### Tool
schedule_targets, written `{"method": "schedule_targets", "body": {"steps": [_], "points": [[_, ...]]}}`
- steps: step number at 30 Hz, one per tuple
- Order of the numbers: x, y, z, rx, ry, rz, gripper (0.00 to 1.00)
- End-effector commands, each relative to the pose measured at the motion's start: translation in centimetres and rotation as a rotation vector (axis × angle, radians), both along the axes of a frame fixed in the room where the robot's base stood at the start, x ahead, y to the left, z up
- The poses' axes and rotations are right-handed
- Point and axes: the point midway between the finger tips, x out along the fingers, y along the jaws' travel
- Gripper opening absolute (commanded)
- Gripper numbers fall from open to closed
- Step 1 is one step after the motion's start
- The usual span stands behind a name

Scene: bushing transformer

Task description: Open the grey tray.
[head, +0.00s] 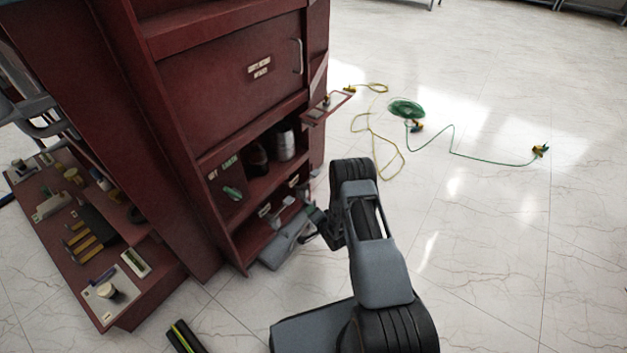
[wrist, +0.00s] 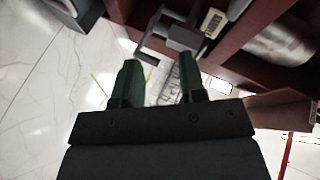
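The grey tray (head: 280,248) is at the bottom of the dark red cabinet and sticks out a little past its front edge, close to the floor. My gripper (head: 313,214) is at the tray's right end, partly hidden by my own arm. In the wrist view its two green fingers (wrist: 158,85) stand apart with nothing clearly held between them. A grey frame-like part, probably of the tray (wrist: 185,38), lies just beyond the fingertips. I cannot tell whether the fingers touch it.
The red cabinet (head: 230,80) has open shelves holding a metal canister (head: 285,142). A low side shelf (head: 165,285) with small items stands at left. A yellow cable (head: 375,140) and a green cable (head: 455,150) lie on the floor. The tiled floor at right is mostly clear.

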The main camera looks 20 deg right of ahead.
Motion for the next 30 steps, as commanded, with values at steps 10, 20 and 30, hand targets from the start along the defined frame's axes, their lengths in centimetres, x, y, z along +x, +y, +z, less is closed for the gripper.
{"method": "schedule_targets", "body": {"steps": [10,20,30], "points": [[2.0,-0.5,7.5,-0.136,0.050,0.017,0.38],[2.8,-0.7,12.2,-0.223,0.091,0.031,0.38],[2.9,-0.8,13.8,-0.256,0.108,0.037,0.38]]}}
